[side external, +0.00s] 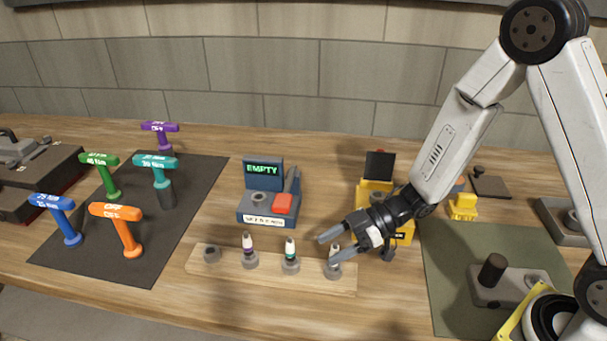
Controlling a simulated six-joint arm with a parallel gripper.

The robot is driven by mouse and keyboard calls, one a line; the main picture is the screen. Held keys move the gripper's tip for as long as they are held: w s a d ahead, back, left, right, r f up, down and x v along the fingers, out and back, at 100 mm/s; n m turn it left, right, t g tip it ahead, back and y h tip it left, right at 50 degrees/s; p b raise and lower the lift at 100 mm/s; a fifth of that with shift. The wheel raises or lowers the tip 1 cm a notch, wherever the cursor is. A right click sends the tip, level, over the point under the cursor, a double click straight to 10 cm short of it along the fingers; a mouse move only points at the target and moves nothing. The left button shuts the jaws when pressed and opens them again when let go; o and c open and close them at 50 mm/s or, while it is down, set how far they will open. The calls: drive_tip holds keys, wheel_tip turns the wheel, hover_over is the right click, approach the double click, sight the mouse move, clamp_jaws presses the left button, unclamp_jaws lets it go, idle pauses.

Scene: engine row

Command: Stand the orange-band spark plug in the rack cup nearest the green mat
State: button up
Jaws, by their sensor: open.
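A pale wooden rack (228,268) holds a row of grey cups. The rightmost cup (333,272) is nearest the green mat (440,285). A white-topped spark plug (335,249) stands upright in that cup; a finger partly covers it and its band colour cannot be made out. My gripper (328,250) reaches in from the right, open, with its fingertips at this plug's upper part. Touching cannot be told. A purple-band plug (248,243) and a green-band plug (290,249) stand in the two middle cups. The leftmost cup (212,253) is empty.
A tester reading EMPTY (263,170) stands behind the rack. A yellow device (373,190) stands behind my gripper. Several coloured T-handled tools stand on a dark mat (195,190) at left. A grey block with a black knob (508,285) lies on the green mat.

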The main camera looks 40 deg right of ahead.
drive_tip(key=v, duration=0.6)
drive_tip(key=shift+d, duration=0.1)
drive_tip(key=w+d+m+t+h, duration=0.1)
drive_tip(key=d+m+h, duration=0.1)
drive_tip(key=h, duration=0.1)
drive_tip(key=w+d+m+t+h, duration=0.1)
drive_tip(key=w+d+m+h, duration=0.1)
drive_tip(key=d+m+h, duration=0.1)
drive_tip(key=w+d+m+t+h, duration=0.1)
drive_tip(key=d+m+t+h, duration=0.1)
drive_tip(key=d+h, duration=0.1)
drive_tip(key=shift+w+d+m+h, duration=0.1)
drive_tip(key=shift+w+m+h, duration=0.2)
drive_tip(key=shift+h, duration=0.2)
drive_tip(key=s+m+g+h, duration=0.2)
drive_tip(key=s+m+g, duration=0.3)
drive_tip(key=s, duration=0.6)
drive_tip(key=shift+d+m+g+h, duration=0.3)
drive_tip(key=shift+d+m+h, duration=0.15)
drive_tip(key=shift+m, duration=0.55)
drive_tip(key=shift+w, duration=0.1)
